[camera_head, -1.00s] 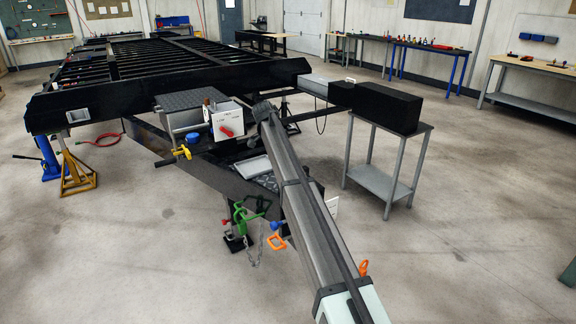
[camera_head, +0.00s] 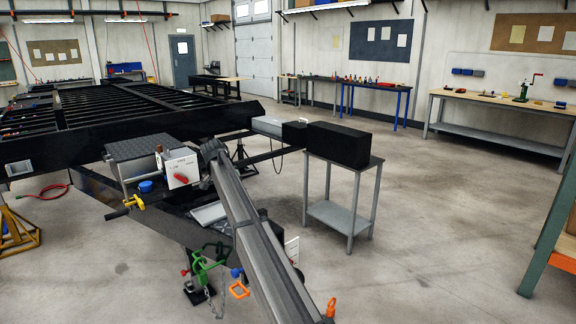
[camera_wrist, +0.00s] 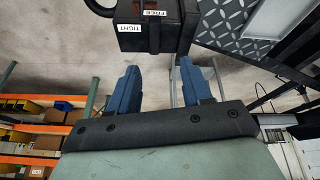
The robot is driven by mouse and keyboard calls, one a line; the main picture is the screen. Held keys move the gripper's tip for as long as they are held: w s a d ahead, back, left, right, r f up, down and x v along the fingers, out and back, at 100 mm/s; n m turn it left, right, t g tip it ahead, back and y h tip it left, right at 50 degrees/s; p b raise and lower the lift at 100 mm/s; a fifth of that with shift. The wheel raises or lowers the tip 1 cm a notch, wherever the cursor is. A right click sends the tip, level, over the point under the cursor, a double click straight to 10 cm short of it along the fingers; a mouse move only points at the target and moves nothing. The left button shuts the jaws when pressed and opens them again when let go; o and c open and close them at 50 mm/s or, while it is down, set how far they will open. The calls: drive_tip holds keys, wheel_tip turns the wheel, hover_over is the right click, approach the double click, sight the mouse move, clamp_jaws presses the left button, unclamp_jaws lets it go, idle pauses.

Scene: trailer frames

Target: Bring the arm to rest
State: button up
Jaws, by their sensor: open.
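My gripper (camera_wrist: 158,67) shows in the wrist view with two blue fingers spread apart and nothing between them. A black box (camera_wrist: 129,39) with white labels reading TIGHT and FREE, seen upside down, is beyond the fingertips at the top. I cannot tell how far it is from them. In the head view I cannot make out the gripper fingers.
The black trailer frame (camera_head: 105,130) fills the left. A white box with a red handle (camera_head: 182,168) sits on its front. A black box (camera_head: 338,144) rests on a grey stand (camera_head: 338,215). Orange-and-green shelving (camera_head: 552,225) stands right. Floor between them is clear.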

drive_tip(key=s+d+f+n+g+y, duration=0.1)
drive_tip(key=s+d+f+n, duration=0.4)
drive_tip(key=s+f, duration=0.55)
drive_tip(key=s+d+f+n+g+y, duration=0.1)
drive_tip(key=s+d+f+n, duration=0.1)
drive_tip(key=s+d+f, duration=0.9)
drive_tip(key=s+d+f+n+y, duration=0.15)
drive_tip(key=s+f+n, duration=0.4)
drive_tip(key=f, duration=1.05)
drive_tip(key=s+d+f+m+g, duration=0.2)
drive_tip(key=s+d+f, duration=0.5)
drive_tip(key=s, duration=0.7)
drive_tip(key=s+d+f+m+g, duration=0.2)
drive_tip(key=s+d+f, duration=0.5)
drive_tip(key=s, duration=0.8)
drive_tip(key=s+d+f+m+g, duration=0.2)
drive_tip(key=s+d+f+g, duration=0.2)
drive_tip(key=s+d+f, duration=0.3)
drive_tip(key=s+d, duration=0.5)
drive_tip(key=s, duration=0.3)
drive_tip(key=shift+s+f, duration=0.15)
drive_tip(key=shift+f, duration=0.15)
